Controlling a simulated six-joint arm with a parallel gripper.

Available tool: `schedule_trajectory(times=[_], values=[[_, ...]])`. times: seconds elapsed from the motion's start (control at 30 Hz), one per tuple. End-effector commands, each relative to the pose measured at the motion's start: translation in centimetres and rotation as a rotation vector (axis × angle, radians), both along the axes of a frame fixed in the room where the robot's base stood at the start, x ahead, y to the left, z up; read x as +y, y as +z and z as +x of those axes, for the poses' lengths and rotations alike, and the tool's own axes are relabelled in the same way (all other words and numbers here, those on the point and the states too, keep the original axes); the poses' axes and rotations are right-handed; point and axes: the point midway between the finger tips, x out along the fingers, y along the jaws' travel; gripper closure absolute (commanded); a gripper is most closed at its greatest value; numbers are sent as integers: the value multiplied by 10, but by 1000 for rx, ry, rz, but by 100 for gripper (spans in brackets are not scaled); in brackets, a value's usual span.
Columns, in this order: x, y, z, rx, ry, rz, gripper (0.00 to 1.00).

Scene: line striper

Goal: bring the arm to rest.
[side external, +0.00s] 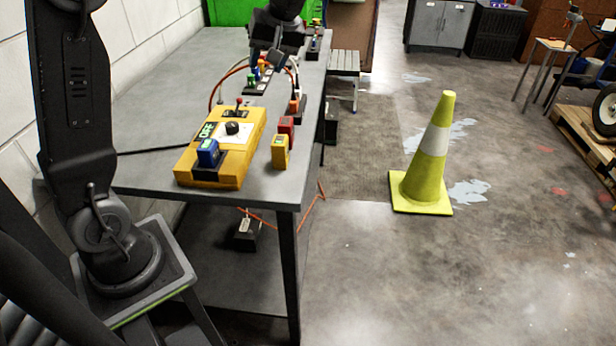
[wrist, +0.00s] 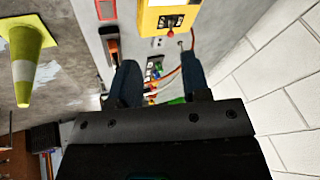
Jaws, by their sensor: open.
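My gripper (side external: 267,57) is above the far part of the grey workbench (side external: 215,75) in the side external view. In the wrist view its two dark fingers (wrist: 158,75) stand apart with nothing held between them. A yellow control box (side external: 186,172) lies on the near end of the bench, with a blue block (side external: 208,152), a black knob and a red-tipped lever on top. The box also shows at the top of the wrist view (wrist: 150,20). My gripper is clear of the box, on its far side.
Small coloured parts and a red cable lie below my gripper. A yellow-green cone (side external: 425,170) stands on the floor; a white wall is left.

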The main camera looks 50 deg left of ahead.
Motion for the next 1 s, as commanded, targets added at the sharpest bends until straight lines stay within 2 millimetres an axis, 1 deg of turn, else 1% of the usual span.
schedule_trajectory(times=[0.03,0.1,0.23,0.4,0.5,0.6,0.7,0.77,1.0], values=[[-16,7,-15,-20,-90,-33,57],[-36,12,-34,-43,-222,-79,57],[-70,15,-72,-92,-463,-143,57],[-110,6,-123,-175,-767,-189,57],[-129,-5,-150,-223,-925,-196,57],[-142,-15,-170,-266,-1048,-191,57],[-150,-24,-182,-294,-1129,-182,57],[-153,-28,-187,-303,-1159,-178,57],[-155,-31,-190,-311,-1184,-175,57]])
